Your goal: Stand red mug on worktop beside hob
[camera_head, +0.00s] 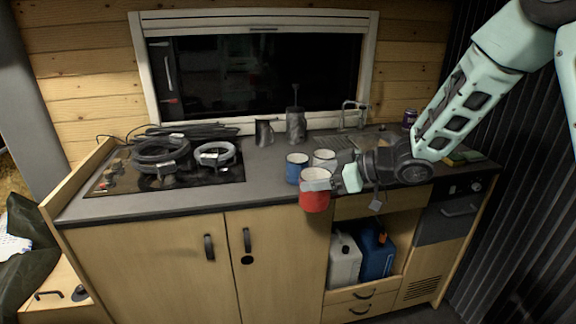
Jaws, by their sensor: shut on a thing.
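The red mug (314,202) has a pale rim and hangs just in front of the worktop's front edge, in the middle of the head view. My gripper (322,185) comes in from the right and is shut on the mug. The exact finger contact is too small to make out. The mug looks upright. The dark hob (215,175) is at the left end of the grey worktop (262,186). Coiled hoses or cables (160,153) lie on the hob. A bare strip of worktop shows just right of the hob.
A blue mug (292,172) and a white mug (324,157) stand close behind the red mug. A dark jug (264,133) and a grey pot (296,126) stand at the back by the window. A tap (354,112) is to the right.

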